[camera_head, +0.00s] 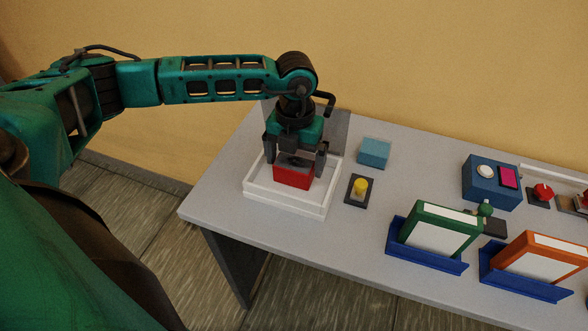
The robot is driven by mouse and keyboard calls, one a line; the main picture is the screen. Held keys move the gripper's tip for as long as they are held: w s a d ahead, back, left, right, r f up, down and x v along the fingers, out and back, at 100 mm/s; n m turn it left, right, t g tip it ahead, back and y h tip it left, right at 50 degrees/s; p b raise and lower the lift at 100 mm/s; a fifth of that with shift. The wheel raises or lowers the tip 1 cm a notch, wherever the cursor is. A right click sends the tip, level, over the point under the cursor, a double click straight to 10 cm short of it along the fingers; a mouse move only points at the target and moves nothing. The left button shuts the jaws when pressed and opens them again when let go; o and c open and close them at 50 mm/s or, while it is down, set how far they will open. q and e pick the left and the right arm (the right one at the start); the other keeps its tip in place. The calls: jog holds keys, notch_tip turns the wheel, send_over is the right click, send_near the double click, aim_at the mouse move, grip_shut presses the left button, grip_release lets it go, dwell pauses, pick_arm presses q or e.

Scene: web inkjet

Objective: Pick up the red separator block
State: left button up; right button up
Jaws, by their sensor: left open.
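The red separator block (292,178) sits in a shallow white tray (286,205) near the left end of the grey table. A dark patch shows on its top, partly hidden by my gripper. My left gripper (295,163) points down right over the block, with its dark fingers apart on either side of it. I cannot tell whether the fingers touch the block. My right gripper is not in view.
Right of the tray are a light blue block (374,152) and a yellow button on a dark base (359,188). Farther right stand a blue box (490,182) and green and orange framed panels (440,230) in blue holders (428,259). A yellow wall (430,60) rises behind the table.

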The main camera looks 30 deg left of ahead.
pick_arm(q)
jog(key=c, duration=1)
jog(key=shift+r, duration=0.15)
